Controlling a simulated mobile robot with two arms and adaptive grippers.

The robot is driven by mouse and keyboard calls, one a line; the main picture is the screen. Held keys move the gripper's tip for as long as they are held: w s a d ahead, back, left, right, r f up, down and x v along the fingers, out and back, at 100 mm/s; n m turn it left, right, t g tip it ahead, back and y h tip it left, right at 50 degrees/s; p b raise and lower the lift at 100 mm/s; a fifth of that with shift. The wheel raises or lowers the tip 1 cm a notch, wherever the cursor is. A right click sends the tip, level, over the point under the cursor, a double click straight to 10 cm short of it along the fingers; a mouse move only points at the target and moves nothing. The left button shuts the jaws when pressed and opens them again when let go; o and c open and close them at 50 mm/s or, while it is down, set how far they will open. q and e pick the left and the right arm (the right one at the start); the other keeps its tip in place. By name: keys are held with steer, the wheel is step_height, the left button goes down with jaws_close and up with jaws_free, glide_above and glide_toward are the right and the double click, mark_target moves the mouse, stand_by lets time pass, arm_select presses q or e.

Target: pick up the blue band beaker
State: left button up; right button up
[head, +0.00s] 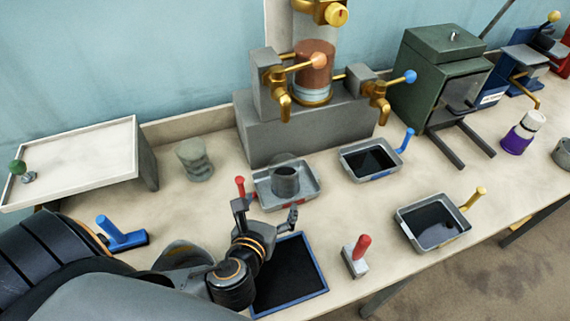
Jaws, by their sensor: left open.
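I see no beaker with a clearly blue band. Another grey vessel (193,162) stands at the back left, and a further one (563,152) is cut off at the right edge. My left gripper (267,212) is open and empty, its fingers spread just in front of the red-handled tray, apart from the beaker as far as I can tell. My right gripper is not in view.
A blue-rimmed black tray (322,282) lies under my left wrist. Trays with blue (369,161) and yellow (433,222) handles hold dark liquid. A decanting stand with brass taps (262,125) rises behind. A red-handled tool (356,258) stands near the front edge.

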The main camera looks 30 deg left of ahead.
mark_target(282, 183)
arm_select(q)
steer(key=x, duration=0.6)
steer(key=shift+w+p, duration=0.3)
steer(key=shift+w, duration=0.05)
steer(key=shift+w+a+f, duration=0.1)
steer(key=shift+w+f, duration=0.05)
steer(key=shift+w, duration=0.15)
steer(key=w+p, duration=0.1)
steer(key=w, duration=0.2)
steer(key=shift+a, duration=0.15)
steer(key=shift+x, duration=1.05)
steer(key=shift+w+f, duration=0.2)
steer(key=shift+f, duration=0.05)
steer(key=shift+s, duration=0.1)
steer(key=shift+c, duration=1)
steer(key=c, duration=1.1)
steer(key=shift+c, duration=0.7)
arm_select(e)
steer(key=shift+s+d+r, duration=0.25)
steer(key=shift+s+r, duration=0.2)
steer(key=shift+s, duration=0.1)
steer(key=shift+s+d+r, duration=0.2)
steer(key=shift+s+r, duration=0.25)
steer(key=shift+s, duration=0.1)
